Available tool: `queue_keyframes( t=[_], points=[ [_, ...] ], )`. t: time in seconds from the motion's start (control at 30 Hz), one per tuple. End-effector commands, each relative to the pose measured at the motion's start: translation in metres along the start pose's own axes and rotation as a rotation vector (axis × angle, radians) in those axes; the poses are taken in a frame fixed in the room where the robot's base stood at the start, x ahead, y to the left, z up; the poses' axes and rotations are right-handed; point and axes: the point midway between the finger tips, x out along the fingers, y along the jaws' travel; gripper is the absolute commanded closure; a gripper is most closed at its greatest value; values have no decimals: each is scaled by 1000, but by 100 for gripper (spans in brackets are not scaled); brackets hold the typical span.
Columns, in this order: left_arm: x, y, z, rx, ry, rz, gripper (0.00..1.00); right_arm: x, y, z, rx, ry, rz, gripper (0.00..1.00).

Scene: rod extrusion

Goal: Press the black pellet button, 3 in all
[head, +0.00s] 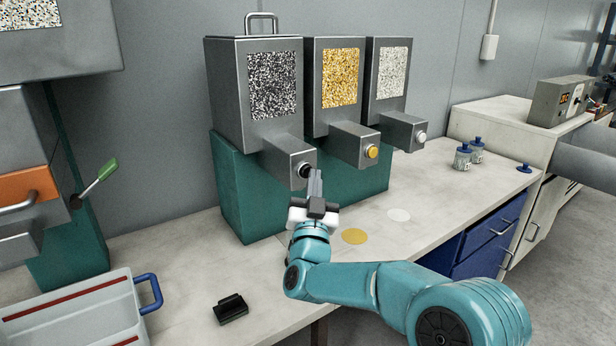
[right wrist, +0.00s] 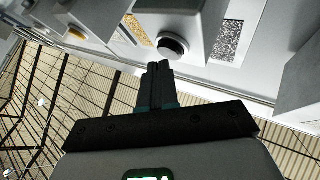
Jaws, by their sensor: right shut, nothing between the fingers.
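The black pellet button (head: 305,171) is on the front of a grey spout below the dispenser with the black-and-white pellet window (head: 272,86). In the right wrist view the round dark button (right wrist: 172,45) sits in a pale ring, just beyond my fingertips. My right gripper (head: 315,176) is shut and empty, its fingers pointing up at the button. It also shows in the right wrist view (right wrist: 158,68). A small gap seems to lie between fingertips and button, but I cannot tell contact for certain. My left gripper is not in view.
Dispensers with a yellow button (head: 371,151) and a white button (head: 421,137) stand to the right. Yellow (head: 354,236) and white (head: 398,215) discs lie on the bench. A black block (head: 230,308), a blue-handled tray (head: 75,305) and a green-handled lever (head: 108,168) are left.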

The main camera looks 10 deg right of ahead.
Motion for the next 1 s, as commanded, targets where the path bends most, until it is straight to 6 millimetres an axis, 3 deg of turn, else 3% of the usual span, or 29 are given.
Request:
queue_keyframes(
  t=[0.1,0.47,1.0],
  points=[
    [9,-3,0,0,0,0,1,-6,4,-1,1,1,0,100],
    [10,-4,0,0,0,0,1,-7,5,-4,0,1,1,100],
    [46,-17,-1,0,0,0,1,-40,29,-27,0,2,0,100]
  ],
)
